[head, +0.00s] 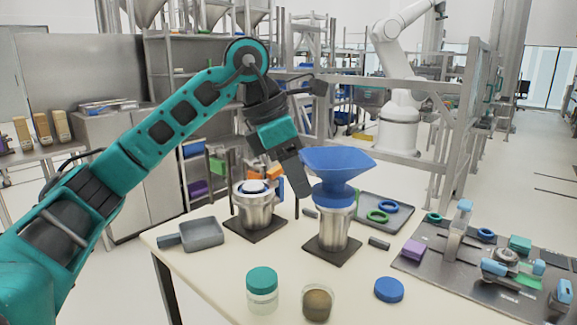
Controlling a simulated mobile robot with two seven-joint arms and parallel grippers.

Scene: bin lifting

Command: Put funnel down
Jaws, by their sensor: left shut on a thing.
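A blue funnel (337,170) is upright with its wide mouth up, directly above a metal cup (333,226) on a dark square base. Its lower end meets or hides the cup's rim; I cannot tell whether the cup bears it. My left gripper (300,190) reaches down from the upper left and is shut on the funnel at its left side. The fingertips are partly hidden, so the exact grip is unclear. My right gripper is not in view.
A second metal cup (256,208) stands to the left. A grey scoop (200,234), a teal-lidded jar (262,291), an open jar (317,303) and a blue lid (389,290) lie nearby. A grey tray (397,222) holds rings. A tool-covered mat (420,266) fills the right side.

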